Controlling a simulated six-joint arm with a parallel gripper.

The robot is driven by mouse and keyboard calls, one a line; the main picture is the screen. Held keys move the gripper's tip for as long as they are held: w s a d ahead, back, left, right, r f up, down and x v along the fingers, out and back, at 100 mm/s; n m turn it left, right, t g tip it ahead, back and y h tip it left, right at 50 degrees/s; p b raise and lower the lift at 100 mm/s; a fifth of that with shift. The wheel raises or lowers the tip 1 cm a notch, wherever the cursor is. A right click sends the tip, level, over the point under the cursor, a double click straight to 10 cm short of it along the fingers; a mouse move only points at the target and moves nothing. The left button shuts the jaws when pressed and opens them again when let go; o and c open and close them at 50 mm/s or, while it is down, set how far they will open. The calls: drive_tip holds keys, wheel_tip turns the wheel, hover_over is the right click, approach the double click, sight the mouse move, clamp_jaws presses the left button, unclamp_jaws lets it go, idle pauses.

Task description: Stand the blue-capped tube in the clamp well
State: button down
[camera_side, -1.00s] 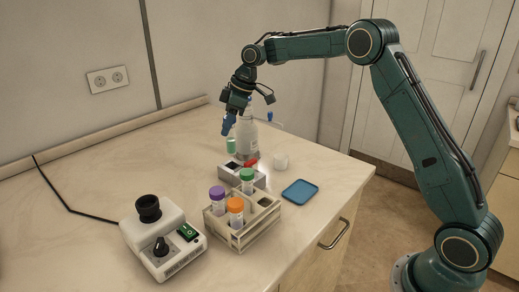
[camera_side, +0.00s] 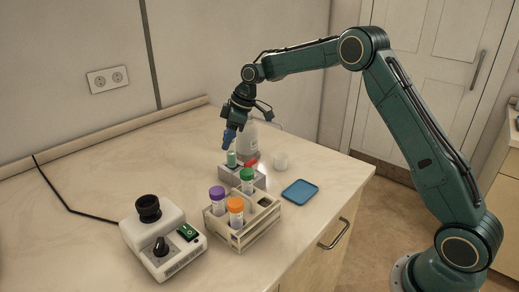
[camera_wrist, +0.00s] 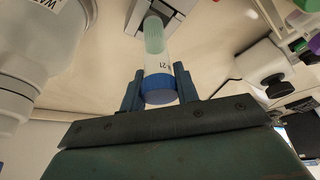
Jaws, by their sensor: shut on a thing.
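My gripper (camera_side: 230,138) is shut on the blue-capped tube (camera_side: 231,158), holding it by the cap with its pale green lower end downward. In the wrist view the blue cap (camera_wrist: 160,95) is between my gripper's two fingers (camera_wrist: 160,88), and the green end points away toward a grey block. The clamp well (camera_side: 243,176) is a small grey block with a red part on top, behind the tube rack. The tube's lower end overlaps the block's top in the side view. I cannot tell whether it is above the opening or inside it.
A wooden rack (camera_side: 257,236) holds purple-, orange- and green-capped tubes in front of the block. A white bottle (camera_side: 247,138) and a small white cup (camera_side: 281,160) stand close behind. A blue tray (camera_side: 300,192) lies right, a white instrument (camera_side: 160,240) front left.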

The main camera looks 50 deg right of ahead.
sight(230, 164)
drive_tip(key=shift+f, duration=1.85)
drive_tip(key=shift+f, duration=0.15)
drive_tip(key=c, duration=1.1)
unclamp_jaws()
drive_tip(key=shift+o, duration=0.2)
drive_tip(key=v, duration=1.2)
drive_tip(key=shift+r, duration=0.25)
